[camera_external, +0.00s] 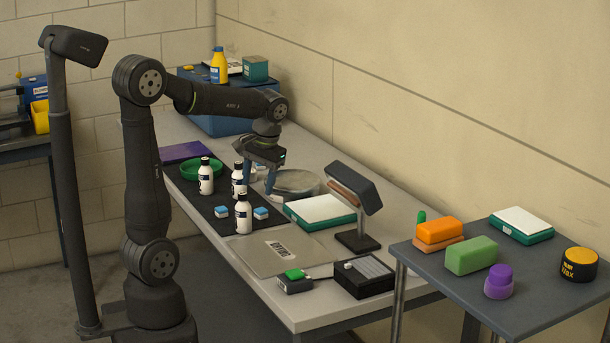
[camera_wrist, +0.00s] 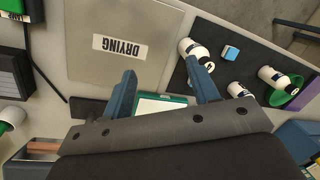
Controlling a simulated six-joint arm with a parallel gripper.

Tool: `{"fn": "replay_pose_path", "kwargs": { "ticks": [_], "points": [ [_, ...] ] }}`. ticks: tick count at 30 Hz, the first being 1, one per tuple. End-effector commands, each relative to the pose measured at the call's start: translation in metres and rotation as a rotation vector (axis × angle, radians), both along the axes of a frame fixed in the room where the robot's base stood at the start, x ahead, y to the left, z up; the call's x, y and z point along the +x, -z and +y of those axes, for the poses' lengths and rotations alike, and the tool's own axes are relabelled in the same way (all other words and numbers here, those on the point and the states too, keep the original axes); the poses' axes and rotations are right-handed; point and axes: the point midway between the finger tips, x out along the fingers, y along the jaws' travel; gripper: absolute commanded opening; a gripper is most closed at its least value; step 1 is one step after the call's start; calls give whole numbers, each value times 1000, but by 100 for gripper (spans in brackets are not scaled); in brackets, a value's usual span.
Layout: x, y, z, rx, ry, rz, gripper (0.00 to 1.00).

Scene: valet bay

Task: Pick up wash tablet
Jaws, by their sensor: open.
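Two small blue-and-white blocks, which look like wash tablets, lie on the dark mat (camera_external: 216,225). One tablet (camera_external: 221,211) is at the left and the other tablet (camera_external: 260,213) at the right of the front bottle in the external view. My gripper (camera_external: 258,187) is open and empty, pointing down above the far part of the mat, beyond the tablets. Its two blue fingers (camera_wrist: 162,70) stand apart in the wrist view.
Three white bottles stand close to the tablets, including the front bottle (camera_external: 243,213). A grey "DRYING" sheet (camera_wrist: 125,65) lies flat and clear.

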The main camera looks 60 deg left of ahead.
Motion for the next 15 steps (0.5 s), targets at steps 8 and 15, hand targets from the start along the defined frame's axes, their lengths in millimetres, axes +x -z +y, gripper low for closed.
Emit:
{"fn": "replay_pose_path", "kwargs": {
  "ticks": [8, 15],
  "points": [
    [4, -9, 110, -38, -521, -92, 55],
    [-14, -14, 194, -60, -894, -161, 55]
  ]
}}
